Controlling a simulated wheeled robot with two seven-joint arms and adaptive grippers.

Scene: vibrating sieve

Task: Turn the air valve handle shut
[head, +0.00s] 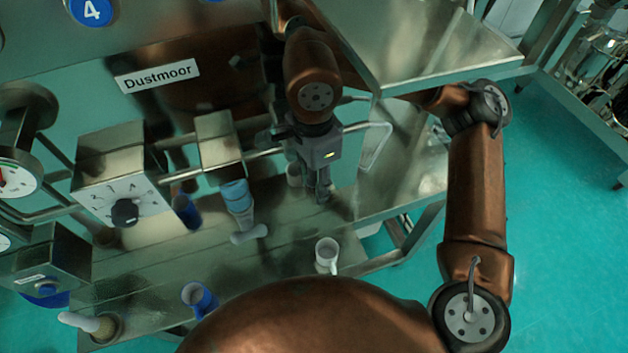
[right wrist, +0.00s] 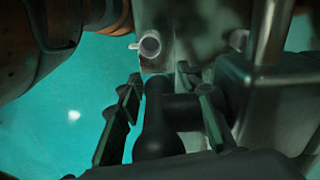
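My right gripper (head: 323,190) points down beside the machine's pipe, to the right of the grey metal box (head: 218,148). In the right wrist view its two fingers (right wrist: 160,95) are apart. A black T-shaped part (right wrist: 157,125), which looks like the air valve handle, lies between them; its stem runs right towards the metal machine. A gap shows at the left finger, and contact on the right is unclear. In the head view the gripper hides this handle, so its angle is hard to tell. My left gripper is not in view.
A dial box (head: 120,180) and gauge (head: 15,178) stand left. Blue-and-white fittings (head: 238,197) hang below the pipe. A white mug (head: 327,250) and blue cup (head: 198,298) stand on the lower shelf. A bent tube (head: 375,148) and metal table (head: 440,45) lie right of my gripper.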

